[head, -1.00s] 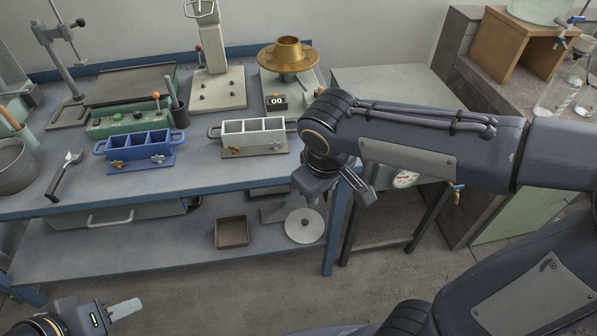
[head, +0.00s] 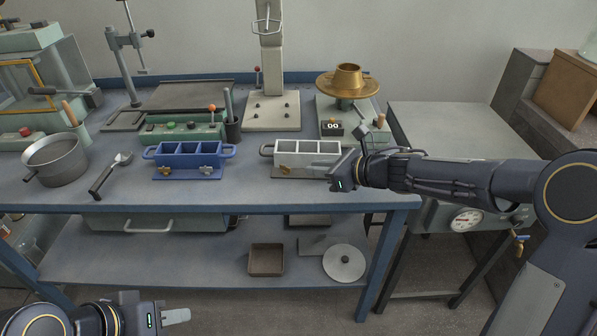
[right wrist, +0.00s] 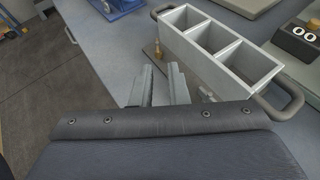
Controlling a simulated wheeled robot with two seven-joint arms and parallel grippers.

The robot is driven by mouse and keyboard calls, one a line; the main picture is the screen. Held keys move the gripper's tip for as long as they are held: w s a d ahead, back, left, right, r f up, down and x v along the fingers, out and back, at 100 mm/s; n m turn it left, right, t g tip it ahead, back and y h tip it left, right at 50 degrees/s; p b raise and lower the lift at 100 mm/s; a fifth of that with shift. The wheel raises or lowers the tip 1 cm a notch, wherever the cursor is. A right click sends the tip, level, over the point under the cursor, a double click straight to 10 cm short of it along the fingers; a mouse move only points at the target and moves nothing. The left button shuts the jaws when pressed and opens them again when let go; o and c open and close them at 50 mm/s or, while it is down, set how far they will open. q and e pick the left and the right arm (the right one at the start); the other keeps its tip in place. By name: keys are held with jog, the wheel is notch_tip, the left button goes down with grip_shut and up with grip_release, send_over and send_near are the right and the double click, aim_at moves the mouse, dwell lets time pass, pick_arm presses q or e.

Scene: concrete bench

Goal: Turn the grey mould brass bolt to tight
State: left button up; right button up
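The grey mould (head: 300,158), a three-compartment box with end handles, stands near the bench's front edge. Its brass bolt (head: 284,169) is low on the left of its front side. In the right wrist view the mould (right wrist: 195,62) is at the upper right and the brass bolt (right wrist: 157,50) sticks up beyond my fingertips. My right gripper (head: 322,170) is in front of the mould's right part, hiding some of it. Its two fingers (right wrist: 160,74) are apart with nothing between them, short of the bolt. My left gripper (head: 188,316) is low at the left, away from the bench top; its finger gap does not show.
A blue mould (head: 187,158) with its own bolts stands left of the grey one. The bench front strip is clear.

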aim_at(294, 177)
jog(key=shift+a+f, duration=0.2)
jog(key=shift+a, duration=0.1)
jog(key=x, duration=0.7)
jog(key=shift+r, duration=0.1)
grip_shut()
